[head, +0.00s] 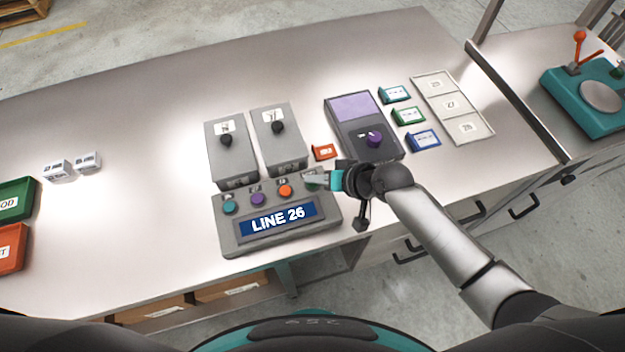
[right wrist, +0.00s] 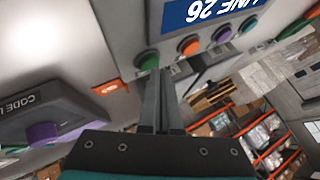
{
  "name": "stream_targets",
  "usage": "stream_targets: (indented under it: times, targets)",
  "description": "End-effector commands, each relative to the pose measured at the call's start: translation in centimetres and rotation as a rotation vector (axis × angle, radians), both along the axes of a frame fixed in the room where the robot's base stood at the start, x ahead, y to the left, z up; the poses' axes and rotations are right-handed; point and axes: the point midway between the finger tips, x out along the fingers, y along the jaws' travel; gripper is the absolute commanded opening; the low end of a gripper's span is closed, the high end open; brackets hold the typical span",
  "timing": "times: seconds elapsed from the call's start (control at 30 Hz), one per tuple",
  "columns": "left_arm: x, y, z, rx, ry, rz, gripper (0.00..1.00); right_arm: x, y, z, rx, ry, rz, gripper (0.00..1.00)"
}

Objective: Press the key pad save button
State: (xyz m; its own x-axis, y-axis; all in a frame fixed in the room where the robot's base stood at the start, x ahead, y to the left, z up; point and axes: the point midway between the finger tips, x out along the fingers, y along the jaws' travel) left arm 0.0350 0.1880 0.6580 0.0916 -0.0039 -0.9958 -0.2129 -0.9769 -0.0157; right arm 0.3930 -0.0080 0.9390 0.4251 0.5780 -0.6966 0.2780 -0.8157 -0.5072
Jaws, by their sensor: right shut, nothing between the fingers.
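The key pad (head: 232,243) is a grey sloped box near the front edge of the table, with a blue "LINE 26" display (head: 278,222). Its row of buttons has a teal one (head: 230,207), a purple one (head: 258,199) and an orange one (head: 285,191). A green button (right wrist: 147,60) at the row's right end is largely hidden by my gripper in the head view. The button labels are too small to read. My right gripper (head: 318,180) is shut and empty, its tips (right wrist: 161,74) right by the green button; I cannot tell whether they touch. My left gripper is out of view.
Two grey boxes with black knobs (head: 226,140) (head: 278,127) stand behind the key pad. A purple-screened device (head: 350,107) and small coloured label blocks (head: 324,152) are to the right. Green and red bins (head: 12,200) (head: 10,248) are at far left.

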Motion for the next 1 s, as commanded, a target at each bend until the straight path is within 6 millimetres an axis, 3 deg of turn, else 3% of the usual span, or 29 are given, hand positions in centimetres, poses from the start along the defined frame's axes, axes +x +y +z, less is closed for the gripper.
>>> stream_targets:
  times: [1.0]
  targets:
    - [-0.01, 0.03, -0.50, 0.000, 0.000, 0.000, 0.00, -0.06, 0.01, -0.86, -0.001, 0.002, 0.001, 0.00]
